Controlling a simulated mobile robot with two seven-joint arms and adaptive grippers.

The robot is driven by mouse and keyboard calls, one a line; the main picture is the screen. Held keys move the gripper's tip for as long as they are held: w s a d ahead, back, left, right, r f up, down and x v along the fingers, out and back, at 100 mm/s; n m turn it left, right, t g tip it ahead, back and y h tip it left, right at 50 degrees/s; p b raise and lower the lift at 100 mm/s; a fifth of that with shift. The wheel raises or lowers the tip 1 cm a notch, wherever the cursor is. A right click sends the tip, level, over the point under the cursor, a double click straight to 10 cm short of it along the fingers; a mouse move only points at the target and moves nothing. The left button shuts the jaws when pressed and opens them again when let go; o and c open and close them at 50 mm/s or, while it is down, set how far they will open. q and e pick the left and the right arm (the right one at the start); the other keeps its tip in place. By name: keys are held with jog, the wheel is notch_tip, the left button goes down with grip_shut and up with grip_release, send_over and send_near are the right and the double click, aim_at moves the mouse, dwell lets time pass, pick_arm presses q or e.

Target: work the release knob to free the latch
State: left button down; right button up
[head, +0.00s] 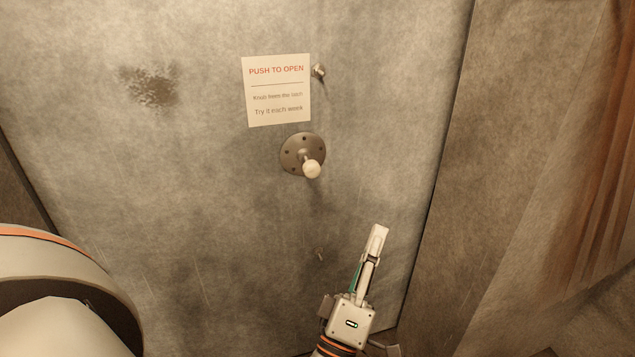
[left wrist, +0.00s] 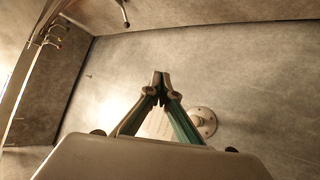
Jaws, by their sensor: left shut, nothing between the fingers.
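The release knob (head: 312,169) is a pale round button on a short stem, standing out from a round, bolted grey plate (head: 291,152) on the metal door (head: 215,200). A white sign (head: 277,91) above it reads "PUSH TO OPEN". My left gripper (head: 378,232) is shut and empty, below and to the right of the knob and apart from it in the head view. In the left wrist view, its fingertips (left wrist: 161,78) meet, and the round plate (left wrist: 203,120) shows to their lower right, with the sign partly hidden behind the fingers. My right gripper is not in view.
A small metal stud (head: 319,71) sits beside the sign. A grey wall panel (head: 500,180) stands right of the door, with brownish hanging strips (head: 605,140) farther right. Hook-like fittings (left wrist: 56,40) show at upper left in the wrist view. The door around the knob is clear.

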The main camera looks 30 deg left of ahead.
aim_at(313, 172)
pick_arm(q)
jog(key=a+r+n+g+y+b, duration=0.1)
jog(key=a+r+n+g+y, duration=0.25)
jog(key=n+y, duration=0.6)
jog(key=a+r+n+g+y, duration=0.35)
jog(key=a+n+y, duration=0.2)
jog(key=n, duration=0.65)
notch_tip(313, 172, down, 6)
jog(key=w+n+g+h, duration=0.1)
jog(key=n+g+h, duration=0.2)
jog(key=n+g, duration=0.3)
jog(key=n, duration=0.3)
jog(key=shift+w+d+f+b, duration=0.15)
jog(key=shift+w+f+b, duration=0.05)
jog(key=shift+w+b, duration=0.2)
jog(key=x, duration=0.4)
jog(key=b+x, duration=0.1)
jog(key=x, duration=0.3)
jog(key=f+x, duration=0.1)
jog(key=x, duration=0.3)
jog(key=shift+w+a+r, duration=0.1)
jog(key=shift+w+a, duration=0.05)
jog(key=shift+a, duration=0.15)
jog(key=shift+w+a+b, duration=0.35)
jog(key=shift+w+a, duration=0.05)
jog(key=shift+a+r, duration=0.1)
